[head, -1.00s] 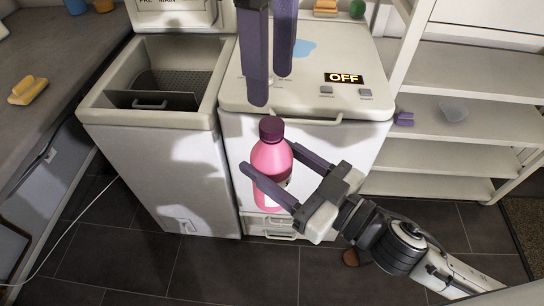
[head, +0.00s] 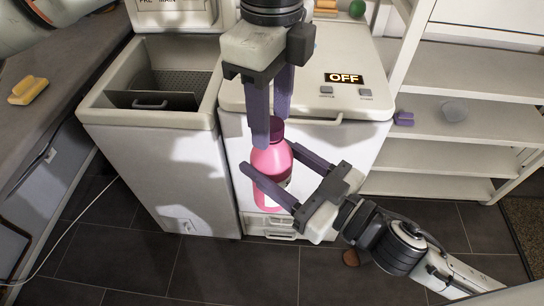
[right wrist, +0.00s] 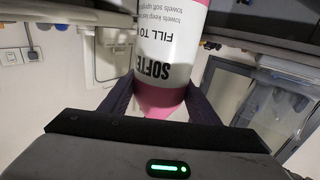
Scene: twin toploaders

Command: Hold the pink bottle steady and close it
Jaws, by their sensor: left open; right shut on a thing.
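The pink bottle (head: 270,168) stands upright in the air in front of the right toploader in the head view. Its dark purple cap (head: 276,130) sits on top, partly hidden by my left gripper's finger. My right gripper (head: 270,170) is shut on the bottle's body from the right. In the right wrist view the bottle (right wrist: 170,45) with its white label lies between the two fingers. My left gripper (head: 270,130) points down from above, its fingers open, with the tips at the height of the cap. I cannot tell whether they touch it.
The right toploader (head: 300,150) has its lid shut and an OFF display (head: 344,78). The left toploader (head: 150,125) is open. A counter (head: 60,90) with a yellow object (head: 28,90) is at the left, shelves (head: 460,120) at the right.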

